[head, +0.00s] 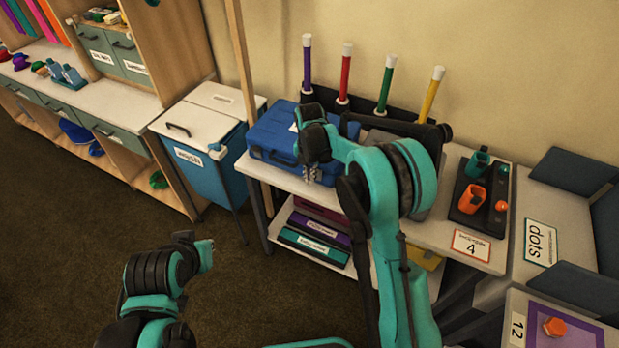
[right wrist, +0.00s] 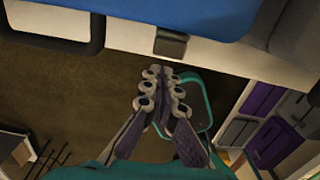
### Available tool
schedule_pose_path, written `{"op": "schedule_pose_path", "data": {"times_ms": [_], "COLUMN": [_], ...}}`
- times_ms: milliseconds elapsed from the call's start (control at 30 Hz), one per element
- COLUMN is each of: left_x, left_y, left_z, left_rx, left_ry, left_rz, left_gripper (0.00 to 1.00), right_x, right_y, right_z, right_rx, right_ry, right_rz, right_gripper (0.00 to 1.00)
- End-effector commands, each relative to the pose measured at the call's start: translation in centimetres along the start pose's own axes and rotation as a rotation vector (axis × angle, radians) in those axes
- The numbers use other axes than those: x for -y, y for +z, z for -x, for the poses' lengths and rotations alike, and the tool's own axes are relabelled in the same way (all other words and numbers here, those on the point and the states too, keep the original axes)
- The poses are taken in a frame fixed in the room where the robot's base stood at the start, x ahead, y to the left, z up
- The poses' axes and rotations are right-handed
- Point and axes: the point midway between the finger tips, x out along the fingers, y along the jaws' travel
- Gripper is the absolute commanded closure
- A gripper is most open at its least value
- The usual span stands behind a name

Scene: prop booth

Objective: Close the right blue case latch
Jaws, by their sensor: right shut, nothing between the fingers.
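The blue case (head: 270,131) lies on the table, its front toward me. In the right wrist view its blue body (right wrist: 170,14) fills the top edge. A dark grey latch (right wrist: 171,43) sticks out from its front, to the right of the dark handle (right wrist: 96,36). My right gripper (head: 312,173) is at the case's front right; in the right wrist view its fingertips (right wrist: 163,78) are together and empty, just below the latch and apart from it in the picture. I cannot tell the flap's exact angle.
The white table (head: 262,174) has a rack with colored sticks behind the case. A dark tray (head: 470,209) with orange and green pieces stands to the right. A blue bin (head: 207,165) stands on the left. Purple and green boxes (head: 318,240) lie on the shelf below.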

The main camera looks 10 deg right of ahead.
Motion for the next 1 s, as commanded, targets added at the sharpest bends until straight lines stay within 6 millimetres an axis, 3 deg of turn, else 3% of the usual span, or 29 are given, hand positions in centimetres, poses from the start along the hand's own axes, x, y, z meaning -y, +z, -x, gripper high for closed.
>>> {"op": "schedule_pose_path", "data": {"times_ms": [433,767,1000], "left_x": [0.0,0.0,0.0], "left_y": [-0.6,-0.5,-0.4], "left_z": [0.8,0.8,0.6], "left_rx": [0.0,0.0,0.0], "left_ry": [0.0,0.0,0.0], "left_rz": [0.0,0.0,0.0], "left_gripper": [1.0,1.0,1.0], "right_x": [0.0,0.0,-1.1], "right_y": [0.0,0.0,-2.0], "right_z": [1.6,1.6,1.6], "right_rx": [0.002,0.002,0.002], "right_ry": [0.0,0.0,0.0], "right_rz": [0.0,0.0,0.0], "right_gripper": [1.0,1.0,1.0]}}
